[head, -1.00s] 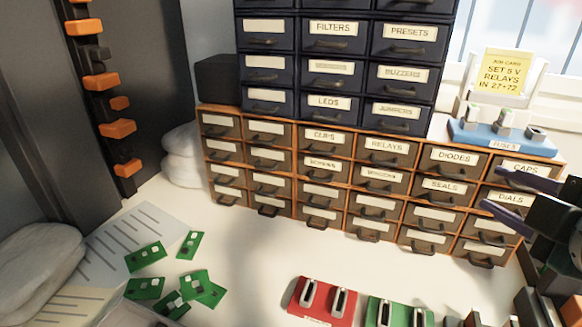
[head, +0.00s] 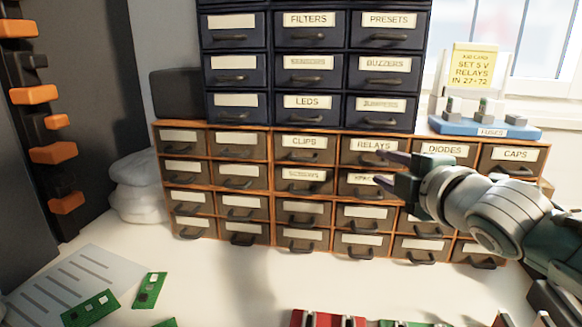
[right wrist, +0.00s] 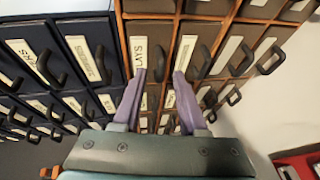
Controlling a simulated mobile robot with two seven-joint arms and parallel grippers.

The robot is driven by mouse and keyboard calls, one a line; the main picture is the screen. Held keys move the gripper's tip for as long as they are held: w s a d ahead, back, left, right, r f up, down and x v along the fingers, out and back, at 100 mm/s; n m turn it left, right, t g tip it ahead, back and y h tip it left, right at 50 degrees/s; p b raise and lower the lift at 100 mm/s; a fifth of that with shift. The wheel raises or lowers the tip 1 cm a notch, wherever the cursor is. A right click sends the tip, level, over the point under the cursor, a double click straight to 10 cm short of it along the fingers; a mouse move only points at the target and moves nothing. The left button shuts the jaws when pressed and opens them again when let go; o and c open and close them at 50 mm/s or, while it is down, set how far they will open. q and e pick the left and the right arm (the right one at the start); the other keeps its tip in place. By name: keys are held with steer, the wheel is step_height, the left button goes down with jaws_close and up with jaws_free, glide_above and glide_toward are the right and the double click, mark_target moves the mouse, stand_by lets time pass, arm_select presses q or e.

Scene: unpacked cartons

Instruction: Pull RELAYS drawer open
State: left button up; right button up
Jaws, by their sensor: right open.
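The RELAYS drawer (head: 350,148) is shut, in the top row of the orange-framed cabinet, with its white label (head: 373,146) above a dark handle. In the right wrist view the label (right wrist: 140,57) shows partly, turned sideways. My right gripper (head: 378,167) reaches in from the right with its purple fingers apart and empty. One finger is near the RELAYS label and the other is over the drawer below. In the right wrist view the RELAYS handle (right wrist: 159,62) lies between the two fingertips (right wrist: 160,74). Contact cannot be told. My left gripper is not in view.
Dark blue drawers (head: 308,68) stand on top of the orange cabinet. A blue FUSES block (head: 484,127) and a yellow note (head: 474,70) are at the right. Green boards (head: 90,308) lie front left. A red block (head: 327,318) stands at the front. The white table between is clear.

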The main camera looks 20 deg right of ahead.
steer(key=shift+w+f, duration=0.1)
steer(key=shift+w, duration=0.55)
jaws_close()
stand_by(1.0)
